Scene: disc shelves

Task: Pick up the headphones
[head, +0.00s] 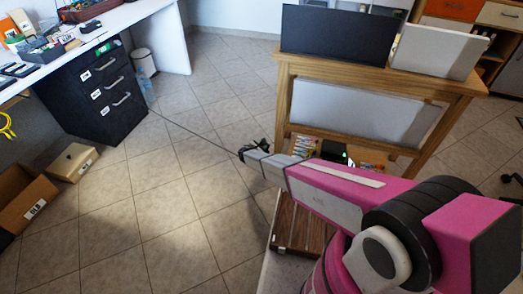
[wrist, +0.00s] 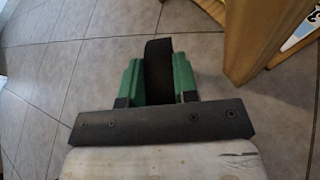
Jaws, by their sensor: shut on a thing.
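My gripper (head: 257,148) reaches out over the tiled floor, in front of the wooden table. In the wrist view its green fingers (wrist: 157,80) are shut on a dark, narrow, upright piece. I take this piece to be part of the headphones (wrist: 158,62). The rest of the headphones is hidden or too small to make out. In the head view only small dark bits show at the fingertips, clear of the table.
A wooden table (head: 283,105) bearing a black panel (head: 338,36) and a white panel (head: 436,50) stands close to the right. A white desk (head: 120,18) with black drawers (head: 104,95) and a cardboard box (head: 22,198) are at left. The floor between is mostly clear.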

